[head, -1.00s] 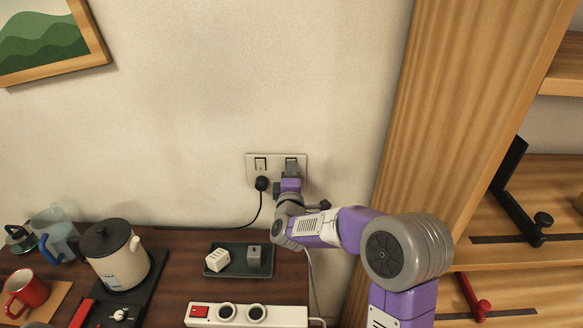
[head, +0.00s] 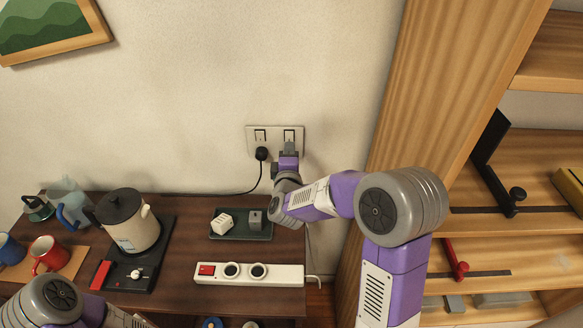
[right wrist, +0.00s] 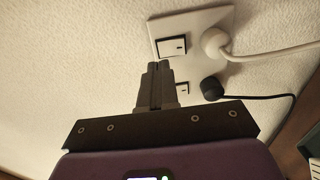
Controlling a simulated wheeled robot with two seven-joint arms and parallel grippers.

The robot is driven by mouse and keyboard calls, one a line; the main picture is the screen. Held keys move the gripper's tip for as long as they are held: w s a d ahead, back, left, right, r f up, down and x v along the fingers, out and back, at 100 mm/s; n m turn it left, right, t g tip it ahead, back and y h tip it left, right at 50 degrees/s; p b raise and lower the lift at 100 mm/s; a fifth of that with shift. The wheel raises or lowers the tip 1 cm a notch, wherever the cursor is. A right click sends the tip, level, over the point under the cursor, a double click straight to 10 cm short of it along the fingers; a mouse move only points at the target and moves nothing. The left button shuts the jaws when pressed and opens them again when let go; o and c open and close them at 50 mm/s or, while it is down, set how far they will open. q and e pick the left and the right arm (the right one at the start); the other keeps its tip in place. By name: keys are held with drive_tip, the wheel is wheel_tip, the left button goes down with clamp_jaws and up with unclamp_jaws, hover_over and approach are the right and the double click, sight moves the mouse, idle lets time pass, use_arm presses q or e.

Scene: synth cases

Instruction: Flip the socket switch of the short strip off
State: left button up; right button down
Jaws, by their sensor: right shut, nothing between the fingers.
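A pale double socket plate (head: 275,144) is on the wall, with a left switch (head: 260,135) and a right switch (head: 290,135). A black plug (head: 262,153) sits below the left switch. My right gripper (head: 289,146) is shut and empty, just below the right switch, and hides the socket there. The right wrist view shows a white plug (right wrist: 214,43) with a white cord beside its switch (right wrist: 172,47); the closed fingertips (right wrist: 158,67) are close to that switch. Contact and rocker position are unclear. The short white strip (head: 215,280) lies on the table. My left gripper is out of view.
A dark tray (head: 240,236) holds two small adapters. A kettle (head: 128,222), a jug (head: 72,200) and mugs stand at left. A wooden shelf unit (head: 400,110) rises at right, close to my right arm. The wall above the plate is clear.

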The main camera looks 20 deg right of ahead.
drive_tip(key=v, duration=0.8)
drive_tip(key=shift+a, duration=0.15)
drive_tip(key=shift+s, duration=0.1)
drive_tip(key=shift+r+p, duration=0.1)
drive_tip(key=shift+p, duration=0.25)
